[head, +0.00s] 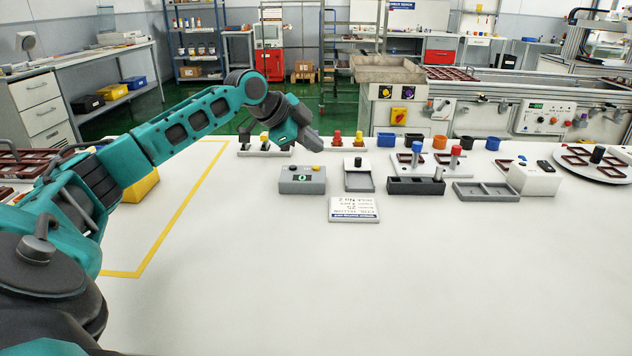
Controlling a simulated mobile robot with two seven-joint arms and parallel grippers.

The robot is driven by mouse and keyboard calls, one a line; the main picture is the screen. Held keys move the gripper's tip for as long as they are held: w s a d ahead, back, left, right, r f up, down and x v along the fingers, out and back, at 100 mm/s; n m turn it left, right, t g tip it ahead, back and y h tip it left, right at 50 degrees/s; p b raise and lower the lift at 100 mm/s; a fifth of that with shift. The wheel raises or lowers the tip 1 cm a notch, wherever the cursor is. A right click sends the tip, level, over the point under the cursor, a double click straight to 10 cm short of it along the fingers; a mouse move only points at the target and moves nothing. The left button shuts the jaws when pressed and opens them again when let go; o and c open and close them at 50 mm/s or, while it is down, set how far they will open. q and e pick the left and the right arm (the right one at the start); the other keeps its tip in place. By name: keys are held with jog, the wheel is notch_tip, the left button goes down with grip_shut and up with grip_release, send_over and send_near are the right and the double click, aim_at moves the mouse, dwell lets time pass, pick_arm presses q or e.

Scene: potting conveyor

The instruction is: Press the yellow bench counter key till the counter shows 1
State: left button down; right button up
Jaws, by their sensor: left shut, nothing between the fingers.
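The bench counter (302,182) is a grey box on the white table, left of the middle in the head view. Its small green display reads 0. A yellow key (316,168) sits on its top at the right, with a grey knob beside it at the left. My left gripper (314,143) is shut and empty. Its tips point down and appear above the yellow key in the picture, apart from it; the exact distance in depth is hard to tell. My right gripper is out of view.
A white card (353,209) lies in front of the counter. Fixtures with coloured knobs stand behind. The near table is clear, with a yellow taped line (180,212) at the left.

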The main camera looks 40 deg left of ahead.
aim_at(313, 170)
pick_arm(q)
jog(key=shift+f, duration=0.95)
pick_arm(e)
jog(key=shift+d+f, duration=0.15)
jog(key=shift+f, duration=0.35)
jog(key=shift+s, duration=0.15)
pick_arm(q)
jog(key=shift+f, duration=0.1)
dwell(0.6)
jog(key=shift+f, duration=0.35)
jog(key=shift+f, duration=0.4)
dwell(0.7)
jog(key=shift+r, duration=0.1)
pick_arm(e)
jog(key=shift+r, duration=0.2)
pick_arm(q)
jog(key=shift+r+p, duration=0.7)
jog(key=shift+p, duration=0.25)
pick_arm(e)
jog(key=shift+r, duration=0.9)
